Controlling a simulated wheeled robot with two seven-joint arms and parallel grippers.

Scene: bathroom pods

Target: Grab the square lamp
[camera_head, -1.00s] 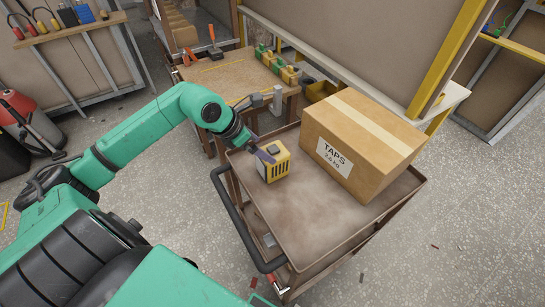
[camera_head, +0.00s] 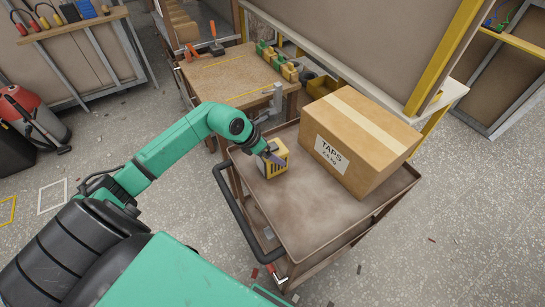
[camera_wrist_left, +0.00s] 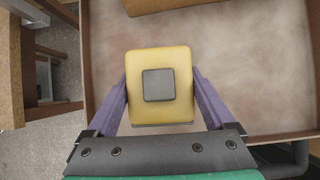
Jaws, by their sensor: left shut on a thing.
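The square lamp (camera_head: 281,151) is a yellow cube with dark slats on its side. It sits on the brown cart (camera_head: 290,220), near its far left corner. In the left wrist view the lamp (camera_wrist_left: 183,65) shows from above, with a dark grey square on its top. My left gripper (camera_head: 275,160) comes down on the lamp from the left. Its two purple fingers (camera_wrist_left: 160,90) lie along the lamp's two opposite sides and are shut on it. The arm and gripper hide part of the lamp in the head view. My right gripper is not in view.
A large cardboard box (camera_head: 360,140) marked TAPS stands on the cart, right of the lamp. A black handle (camera_head: 235,205) runs along the cart's left side. A wooden workbench (camera_head: 235,75) with tools stands behind. The cart's front is bare.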

